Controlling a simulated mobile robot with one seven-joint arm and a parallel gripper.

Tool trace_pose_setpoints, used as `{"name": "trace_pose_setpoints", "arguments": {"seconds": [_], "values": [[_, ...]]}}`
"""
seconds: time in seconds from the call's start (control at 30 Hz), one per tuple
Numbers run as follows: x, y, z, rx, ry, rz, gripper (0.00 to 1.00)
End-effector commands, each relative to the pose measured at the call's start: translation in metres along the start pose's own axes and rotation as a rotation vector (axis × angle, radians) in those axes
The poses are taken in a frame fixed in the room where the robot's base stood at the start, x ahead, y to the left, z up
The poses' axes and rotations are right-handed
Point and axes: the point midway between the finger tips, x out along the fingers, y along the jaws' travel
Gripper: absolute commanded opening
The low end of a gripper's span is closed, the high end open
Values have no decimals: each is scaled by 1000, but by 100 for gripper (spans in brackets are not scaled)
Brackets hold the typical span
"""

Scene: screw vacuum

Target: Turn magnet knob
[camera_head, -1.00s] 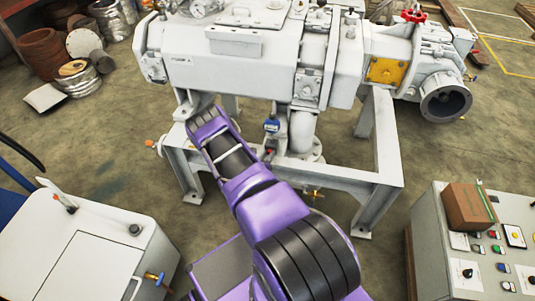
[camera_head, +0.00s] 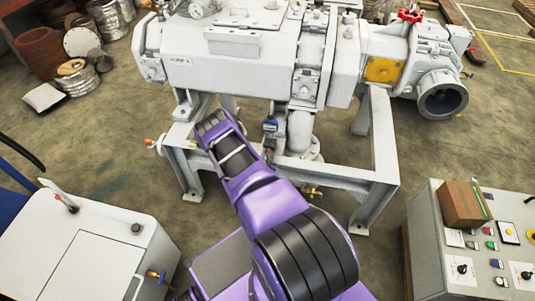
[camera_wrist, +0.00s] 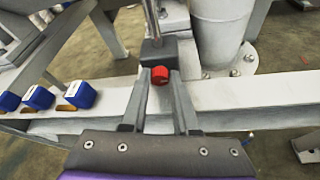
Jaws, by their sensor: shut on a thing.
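The red magnet knob (camera_wrist: 160,76) sits on a dark grey block (camera_wrist: 158,50) at the foot of a thin upright metal rod in the wrist view. The two grey fingers of my gripper (camera_wrist: 160,82) stand on either side of the knob and are shut on it. In the head view my purple arm reaches to the white frame under the machine, and the fingertips are hard to make out there. A small blue device (camera_head: 270,125) shows just right of my arm.
A white frame beam (camera_wrist: 250,98) runs across the wrist view. Several blue-and-white boxes (camera_wrist: 80,94) stand to the left. A white pipe (camera_wrist: 218,35) rises behind. The white machine (camera_head: 250,60) stands above my arm; a control panel (camera_head: 465,240) is at right.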

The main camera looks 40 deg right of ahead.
Motion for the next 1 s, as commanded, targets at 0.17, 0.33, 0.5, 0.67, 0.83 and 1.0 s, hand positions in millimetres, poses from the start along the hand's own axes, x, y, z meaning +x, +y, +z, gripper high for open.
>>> {"name": "trace_pose_setpoints", "arguments": {"seconds": [0.17,0.33,0.5,0.67,0.83,1.0], "values": [[0,0,0,2,-1,1,0],[0,0,0,1,-2,1,34],[0,0,0,1,-1,0,59],[0,0,0,0,-1,0,59],[-4,0,0,-1,0,0,59],[-28,1,2,-1,1,-1,59]]}}
